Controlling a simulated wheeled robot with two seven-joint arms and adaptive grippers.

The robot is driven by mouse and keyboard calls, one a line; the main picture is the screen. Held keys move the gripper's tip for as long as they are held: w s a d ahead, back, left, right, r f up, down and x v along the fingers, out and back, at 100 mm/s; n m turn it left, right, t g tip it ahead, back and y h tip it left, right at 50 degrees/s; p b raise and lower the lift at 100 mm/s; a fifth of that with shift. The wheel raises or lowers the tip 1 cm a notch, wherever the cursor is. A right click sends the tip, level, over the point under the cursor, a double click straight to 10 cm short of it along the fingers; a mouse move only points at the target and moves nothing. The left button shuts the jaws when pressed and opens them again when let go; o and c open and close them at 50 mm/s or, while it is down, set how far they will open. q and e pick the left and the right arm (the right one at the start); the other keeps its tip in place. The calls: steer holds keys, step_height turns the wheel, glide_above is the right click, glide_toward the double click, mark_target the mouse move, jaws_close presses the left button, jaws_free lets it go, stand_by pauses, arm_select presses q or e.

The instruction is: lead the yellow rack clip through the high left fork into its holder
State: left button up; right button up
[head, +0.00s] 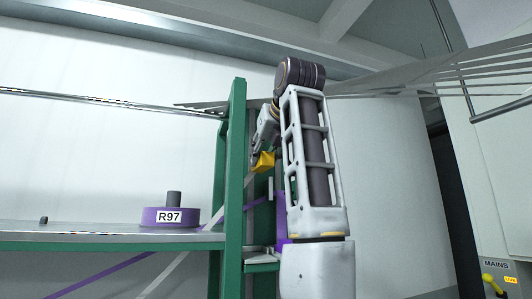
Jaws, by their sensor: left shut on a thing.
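The yellow rack clip (264,162) shows small beside the green rack upright, just left of my forearm. My left gripper (260,153) is shut on it, high up near the right side of that upright. My own arm hides part of the gripper and what lies behind it. Purple webbing (279,217) shows below the clip, partly behind my arm; I cannot tell whether it joins the clip. I cannot make out the high left fork or the holder. My right gripper is not in view.
The green rack upright (234,165) stands close to my left gripper. A purple roll labelled R97 (171,216) sits on the rack shelf (75,231). A pale strap and a purple strap slant below the shelf. A MAINS panel (497,265) stands at the far right.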

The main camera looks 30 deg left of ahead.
arm_select(q)
steer(key=shift+w+a+r, duration=0.1)
steer(key=shift+w+a, duration=1.1)
steer(key=shift+a, duration=0.2)
steer(key=shift+s+f+b, duration=0.2)
steer(key=shift+f+b, duration=3.05)
steer(key=shift+f, duration=5.2)
steer(key=shift+a+f+b, duration=0.1)
steer(key=shift+f+b, duration=1.35)
steer(key=shift+f, duration=0.65)
steer(key=o, duration=1.1)
steer(key=shift+w, duration=0.15)
